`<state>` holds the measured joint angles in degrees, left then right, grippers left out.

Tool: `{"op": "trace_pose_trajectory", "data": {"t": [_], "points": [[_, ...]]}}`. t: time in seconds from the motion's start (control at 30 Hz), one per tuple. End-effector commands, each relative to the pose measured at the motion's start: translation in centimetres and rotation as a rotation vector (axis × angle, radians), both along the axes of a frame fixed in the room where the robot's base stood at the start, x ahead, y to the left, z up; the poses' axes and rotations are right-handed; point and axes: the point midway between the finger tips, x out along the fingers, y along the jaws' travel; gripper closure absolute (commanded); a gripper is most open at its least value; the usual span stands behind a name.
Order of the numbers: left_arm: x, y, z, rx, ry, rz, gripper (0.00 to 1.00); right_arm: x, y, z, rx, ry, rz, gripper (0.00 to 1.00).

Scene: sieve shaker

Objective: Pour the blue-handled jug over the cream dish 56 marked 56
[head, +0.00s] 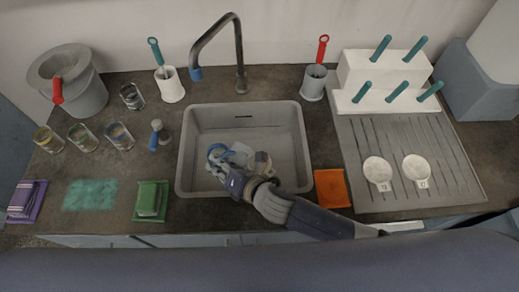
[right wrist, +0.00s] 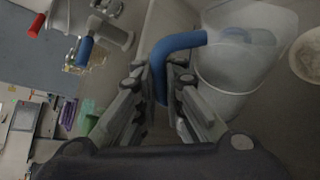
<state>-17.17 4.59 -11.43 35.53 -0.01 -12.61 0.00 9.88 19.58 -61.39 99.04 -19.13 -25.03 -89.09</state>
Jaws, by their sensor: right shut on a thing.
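The blue-handled jug (head: 240,152) is pale and translucent and is in or over the grey sink. In the right wrist view its blue handle (right wrist: 180,42) passes between the fingers of my right gripper (right wrist: 160,80), which is shut on it. In the head view my right gripper (head: 226,172) hides part of the jug. Two round cream dishes, a left one (head: 377,169) and a right one (head: 416,167), lie on the grey drainer with small tags. I cannot read which is marked 56. My left gripper is not in view.
The sink (head: 187,150) has a tall dark tap (head: 241,60) behind it. An orange cloth (head: 331,188) lies between sink and drainer (head: 460,185). A white rack (head: 385,75) with several teal handles stands behind the dishes. Jars, a bucket (head: 85,95) and sponges occupy the left.

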Motion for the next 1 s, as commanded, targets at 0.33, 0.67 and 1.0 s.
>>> {"op": "trace_pose_trajectory", "data": {"t": [0.33,0.67,1.0], "points": [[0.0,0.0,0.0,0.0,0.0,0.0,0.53,0.3,-0.3,1.1,0.065,0.04,0.001,1.0],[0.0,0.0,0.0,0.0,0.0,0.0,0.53,0.4,-0.4,1.4,0.086,0.054,0.001,1.0],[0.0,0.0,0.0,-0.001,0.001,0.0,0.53,0.5,-0.5,1.7,0.11,0.071,0.001,1.0]]}}
